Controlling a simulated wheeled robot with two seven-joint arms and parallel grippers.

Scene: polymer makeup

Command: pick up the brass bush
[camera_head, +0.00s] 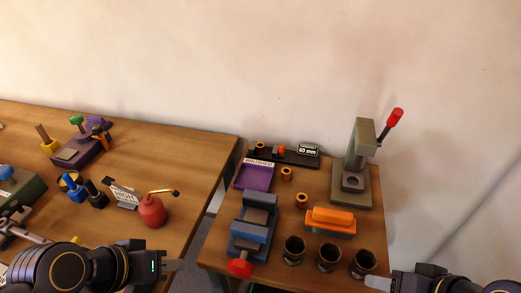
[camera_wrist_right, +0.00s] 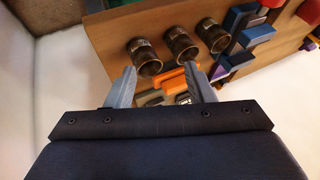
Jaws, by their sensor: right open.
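Two small brass-coloured bushes stand on the right table: one (camera_head: 287,173) beside the purple tray and one (camera_head: 301,200) just behind the orange block. I cannot tell which one is the task's bush. My right gripper (camera_head: 377,283) is at the lower right, near the table's front corner. In the right wrist view its fingers (camera_wrist_right: 161,70) are apart with nothing held; the bushes are not clearly visible there. My left gripper (camera_head: 172,266) is at the lower left, in front of the left table and away from the bushes; its jaw opening is unclear.
Three dark cups (camera_head: 327,257) line the table's front. An orange block (camera_head: 331,221), blue vise (camera_head: 252,228), purple tray (camera_head: 253,177) and press with a red-knobbed lever (camera_head: 357,165) crowd the right table. A red oil can (camera_head: 152,211) stands on the left table.

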